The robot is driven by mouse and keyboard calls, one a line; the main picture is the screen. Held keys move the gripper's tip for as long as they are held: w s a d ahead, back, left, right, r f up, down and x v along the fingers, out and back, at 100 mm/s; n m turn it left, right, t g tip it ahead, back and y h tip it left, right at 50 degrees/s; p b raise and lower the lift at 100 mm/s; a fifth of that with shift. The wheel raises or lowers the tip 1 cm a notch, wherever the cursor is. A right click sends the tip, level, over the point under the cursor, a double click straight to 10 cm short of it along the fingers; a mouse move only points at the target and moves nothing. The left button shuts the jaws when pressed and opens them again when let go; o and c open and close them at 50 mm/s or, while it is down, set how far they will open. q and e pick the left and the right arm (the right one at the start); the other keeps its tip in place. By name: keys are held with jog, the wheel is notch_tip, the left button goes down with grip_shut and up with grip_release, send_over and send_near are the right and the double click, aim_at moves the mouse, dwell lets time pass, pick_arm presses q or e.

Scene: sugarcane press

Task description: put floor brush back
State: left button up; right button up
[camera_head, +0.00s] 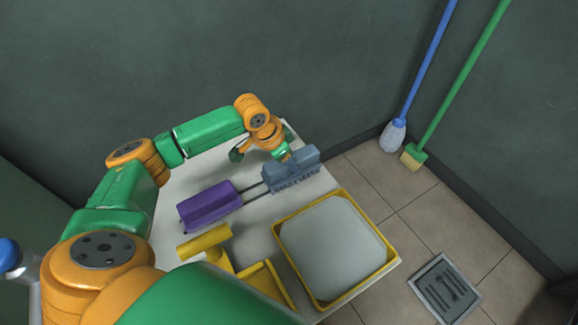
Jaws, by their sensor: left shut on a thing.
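The floor brush (291,171) is a blue-grey block with a ridged, bristle-like lower side, above the far right part of the light table (257,235). My left gripper (283,156) reaches down to it from behind and is shut on it. The fingertips are small here and partly hidden by the wrist. I cannot tell whether the brush touches the tabletop. A purple block (209,205) lies to its left, with two dark rods between them. My right gripper is not in view.
A yellow-rimmed tray (282,244) fills the table's right front. A yellow cylinder (204,242) and a yellow bin (268,284) are left of it. A blue mop (393,136) and green broom (414,157) lean in the corner. A floor drain (445,288) is at right.

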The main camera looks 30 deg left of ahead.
pick_arm(q)
jog(key=shift+f, duration=0.15)
jog(key=shift+f, duration=0.15)
jog(key=o, duration=1.2)
jog(key=shift+f, duration=0.1)
jog(key=shift+r, duration=0.45)
jog(key=p+v, duration=0.5)
jog(key=v, duration=0.6)
jog(key=shift+r, duration=0.15)
jog(key=shift+s+r, duration=0.2)
jog(key=shift+r, duration=0.05)
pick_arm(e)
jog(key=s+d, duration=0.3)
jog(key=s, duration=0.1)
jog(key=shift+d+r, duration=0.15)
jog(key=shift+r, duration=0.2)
